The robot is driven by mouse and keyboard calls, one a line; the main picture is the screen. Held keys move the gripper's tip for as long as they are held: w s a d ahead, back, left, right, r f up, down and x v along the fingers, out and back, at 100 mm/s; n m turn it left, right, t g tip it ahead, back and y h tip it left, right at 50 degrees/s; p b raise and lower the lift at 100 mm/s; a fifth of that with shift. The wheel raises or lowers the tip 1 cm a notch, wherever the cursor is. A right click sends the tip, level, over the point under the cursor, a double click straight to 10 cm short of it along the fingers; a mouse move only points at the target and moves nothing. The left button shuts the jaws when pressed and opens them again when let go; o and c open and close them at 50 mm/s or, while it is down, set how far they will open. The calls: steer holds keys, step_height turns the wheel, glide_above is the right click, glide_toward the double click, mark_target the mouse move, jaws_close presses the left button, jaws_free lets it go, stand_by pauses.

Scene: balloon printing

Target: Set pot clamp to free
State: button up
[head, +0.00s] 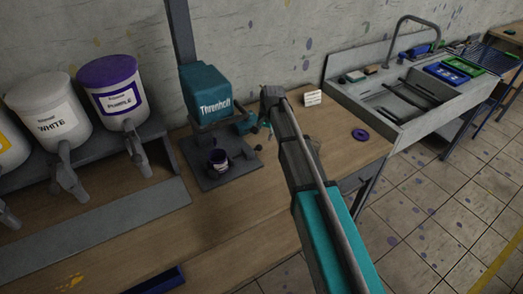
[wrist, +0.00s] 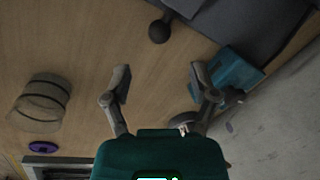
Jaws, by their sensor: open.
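The teal Threnholt machine (head: 207,95) stands on the bench against the wall. A small dark pot (head: 218,160) with a purple label stands on its base plate (head: 212,181). A dark round knob (head: 257,147) sticks out right of the plate; a similar ball knob (wrist: 160,31) shows in the wrist view. I cannot tell for certain which part is the pot clamp or how it is set. My gripper (head: 267,125) is just right of the machine. In the wrist view my gripper (wrist: 160,75) has its fingers apart, nothing between them, beside a teal block (wrist: 237,70).
White (head: 48,115) and purple (head: 113,90) paint tubs stand at left. A small white sign (head: 312,98) and a purple ring (head: 360,134) are on the bench's right part. A see-through cylinder (wrist: 40,102) shows in the wrist view. A sink (head: 390,95) is farther right.

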mark_target(260, 146)
steer(key=shift+w+a+f+b, duration=0.1)
steer(key=shift+a+f+b, duration=0.15)
steer(key=shift+f+b, duration=0.95)
steer(key=shift+w+a+f+b, duration=0.1)
steer(key=shift+a+f+b, duration=0.1)
steer(key=shift+f+b, duration=1)
steer(key=shift+w+a+f+b, duration=0.1)
steer(key=shift+a+f+b, duration=0.15)
steer(key=shift+f+b, duration=0.95)
steer(key=shift+f, duration=0.15)
jaws_close()
